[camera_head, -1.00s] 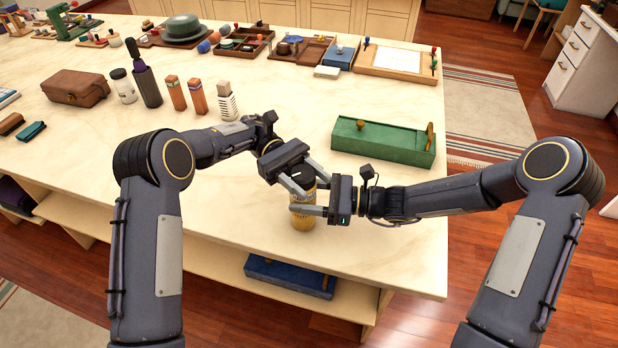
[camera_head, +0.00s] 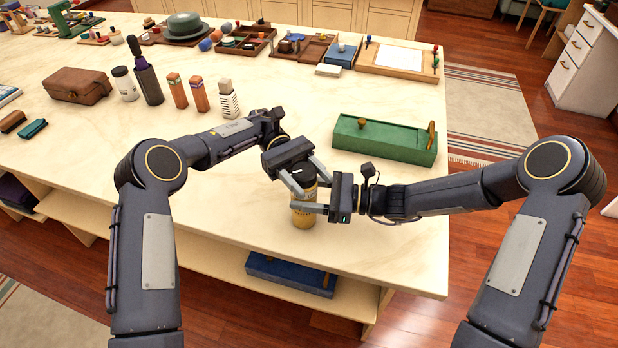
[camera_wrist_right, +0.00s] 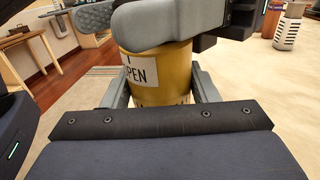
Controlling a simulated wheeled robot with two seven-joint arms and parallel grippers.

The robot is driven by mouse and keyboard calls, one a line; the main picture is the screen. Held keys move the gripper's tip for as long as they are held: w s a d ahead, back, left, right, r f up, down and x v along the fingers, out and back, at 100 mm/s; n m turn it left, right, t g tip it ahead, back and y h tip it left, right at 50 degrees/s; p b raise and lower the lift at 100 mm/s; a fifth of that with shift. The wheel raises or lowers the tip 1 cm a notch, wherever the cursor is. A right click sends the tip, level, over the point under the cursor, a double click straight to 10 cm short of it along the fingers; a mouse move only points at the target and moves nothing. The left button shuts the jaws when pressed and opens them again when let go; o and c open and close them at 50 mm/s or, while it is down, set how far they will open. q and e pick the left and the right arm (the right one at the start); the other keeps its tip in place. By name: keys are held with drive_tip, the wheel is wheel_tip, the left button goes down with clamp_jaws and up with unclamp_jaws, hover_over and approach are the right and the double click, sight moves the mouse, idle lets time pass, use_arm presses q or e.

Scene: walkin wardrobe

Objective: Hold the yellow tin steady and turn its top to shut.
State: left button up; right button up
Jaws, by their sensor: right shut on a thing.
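My right gripper (camera_head: 309,209) is shut on the tin's body from the right. In the right wrist view the tin (camera_wrist_right: 160,72) sits between its fingers, and a white label partly reading "OPEN" faces the camera. My left gripper (camera_head: 312,188) is at the top, its fingers on either side of it. I cannot tell whether they press on it. In the wrist view the left gripper hides the top.
A green box (camera_head: 385,140) lies behind and right of the tin. Several bottles and blocks, including a white-and-grey one (camera_head: 228,100), stand back left. Trays (camera_head: 400,62) line the far side. The table's front edge is close; the marble left of the tin is clear.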

sight(308, 175)
use_arm(q)
drive_tip(key=o, duration=0.4)
wheel_tip(308, 175, up, 10)
idle(0.5)
